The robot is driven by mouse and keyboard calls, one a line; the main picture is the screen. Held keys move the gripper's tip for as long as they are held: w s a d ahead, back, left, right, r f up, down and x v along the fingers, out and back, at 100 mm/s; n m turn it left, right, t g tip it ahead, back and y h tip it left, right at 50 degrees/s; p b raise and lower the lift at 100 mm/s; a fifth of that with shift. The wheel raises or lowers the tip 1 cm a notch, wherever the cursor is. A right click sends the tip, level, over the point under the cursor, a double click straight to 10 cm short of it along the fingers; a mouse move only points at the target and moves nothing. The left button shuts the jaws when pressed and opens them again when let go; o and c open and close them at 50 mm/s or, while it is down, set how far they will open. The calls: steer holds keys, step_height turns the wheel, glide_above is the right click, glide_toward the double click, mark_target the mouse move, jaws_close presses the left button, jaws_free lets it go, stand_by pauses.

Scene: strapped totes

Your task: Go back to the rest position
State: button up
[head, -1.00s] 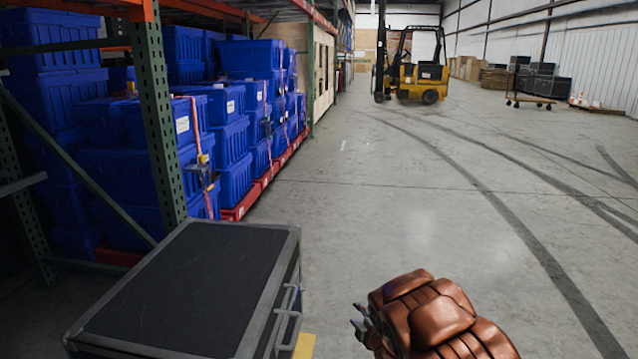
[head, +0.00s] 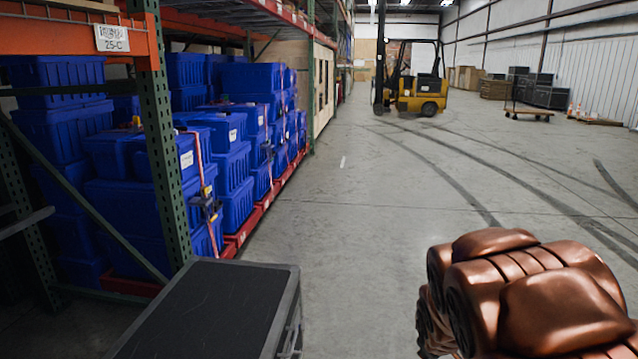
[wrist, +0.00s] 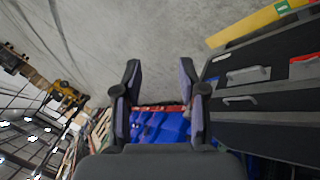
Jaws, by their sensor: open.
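My gripper (wrist: 159,100) is open and empty in the wrist view, its two dark fingers apart with blue totes showing behind them. In the head view my copper-coloured arm fills the lower right, and the fingers cannot be seen there. Blue totes (head: 223,176) stand stacked on the rack at left, with orange straps (head: 200,165) running down some of them. The totes also show in the wrist view (wrist: 165,126), well beyond the fingers.
A black case (head: 215,310) with a metal edge stands at the front left; it shows at right in the wrist view (wrist: 265,95). A green rack post (head: 162,140) rises behind it. A yellow forklift (head: 415,92) stands far back. The floor between is clear.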

steer(key=s+a+r+m+g+y+p, duration=0.1)
steer(key=s+r+p, duration=0.3)
steer(key=s, duration=0.7)
steer(key=s+a+r+m+g+p, duration=0.3)
steer(key=s+r, duration=0.6)
steer(key=s, duration=0.3)
steer(key=s+a+r+m+g+y+p, duration=0.1)
steer(key=s+a+r+m+g+p, duration=0.1)
steer(key=s+r, duration=0.5)
steer(key=s+a+g+p, duration=0.1)
steer(key=s+g+p, duration=0.1)
steer(key=s+p, duration=0.1)
steer(key=shift+s+r+m+y, duration=0.2)
steer(key=shift+s+m+y, duration=0.1)
steer(key=shift+s, duration=0.55)
